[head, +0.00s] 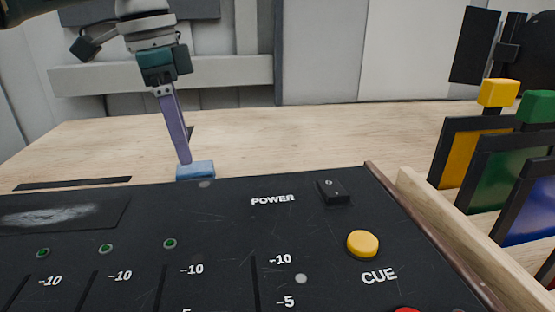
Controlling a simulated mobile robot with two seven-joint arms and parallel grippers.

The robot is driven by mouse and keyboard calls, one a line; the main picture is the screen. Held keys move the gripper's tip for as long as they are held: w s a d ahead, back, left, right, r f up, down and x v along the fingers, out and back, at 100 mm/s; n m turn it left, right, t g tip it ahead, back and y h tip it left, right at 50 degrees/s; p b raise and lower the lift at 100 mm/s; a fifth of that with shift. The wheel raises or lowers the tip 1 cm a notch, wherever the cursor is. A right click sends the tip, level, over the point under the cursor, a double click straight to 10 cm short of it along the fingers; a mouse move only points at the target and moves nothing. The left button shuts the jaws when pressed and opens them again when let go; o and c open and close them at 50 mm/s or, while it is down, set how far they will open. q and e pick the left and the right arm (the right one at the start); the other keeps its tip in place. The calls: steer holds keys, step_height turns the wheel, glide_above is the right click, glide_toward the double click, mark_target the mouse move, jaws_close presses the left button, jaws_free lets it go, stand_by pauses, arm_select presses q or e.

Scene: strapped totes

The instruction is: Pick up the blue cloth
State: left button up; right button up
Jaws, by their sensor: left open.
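The blue cloth (195,171) is a small light-blue folded block on the wooden table, just behind the back edge of the black console. The console hides its lower front edge. My left gripper (184,158) comes down from the upper left with its long purple-grey fingers tilted slightly. Its tips are at the top of the cloth in the picture. The jaws are open, seen nearly edge-on, so I cannot tell whether the tips touch the cloth. My right gripper is not in view.
The black console (225,227) with a yellow CUE button (363,244) and a power switch (333,192) fills the foreground. A wooden rack (447,220) with coloured, black-framed panels stands at the right. Bare wooden table (320,135) lies behind the console.

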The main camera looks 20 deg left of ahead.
mark_target(195, 167)
arm_select(q)
steer(key=f, duration=0.3)
steer(key=d+f, duration=0.1)
steer(key=shift+w+f+b, duration=0.25)
steer(key=shift+f+b, duration=0.15)
steer(key=c, duration=1.4)
steer(key=shift+r, duration=0.2)
steer(key=shift+c, duration=0.2)
step_height(195, 167, up, 20)
steer(key=p, duration=0.3)
steer(key=shift+f, duration=0.1)
